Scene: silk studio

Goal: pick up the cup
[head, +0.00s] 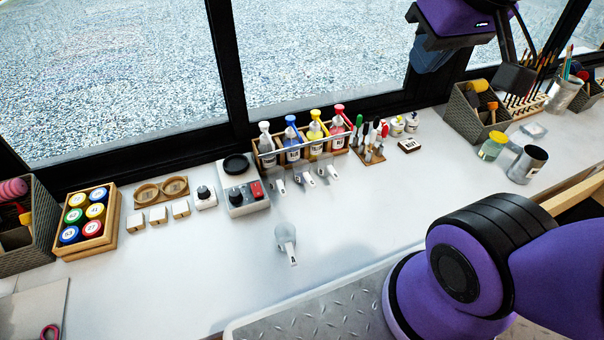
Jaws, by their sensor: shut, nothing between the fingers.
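A grey metal cup (527,165) stands upright on the white worktop at the right, with a small label on its side. A pale scoop-like piece (286,236) with a handle tagged "A" lies alone on the middle of the worktop; it may be a small cup, and I cannot tell which of these the task's cup is. My gripper (433,58) is at the top of the picture, in front of the window frame, up and left of the metal cup and apart from it. It is shut and empty; its fingertips are small and unclear here.
A wooden rack of bottles (302,147) stands along the window. A tray of round lids (89,220) is at left. The centre worktop is mostly clear.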

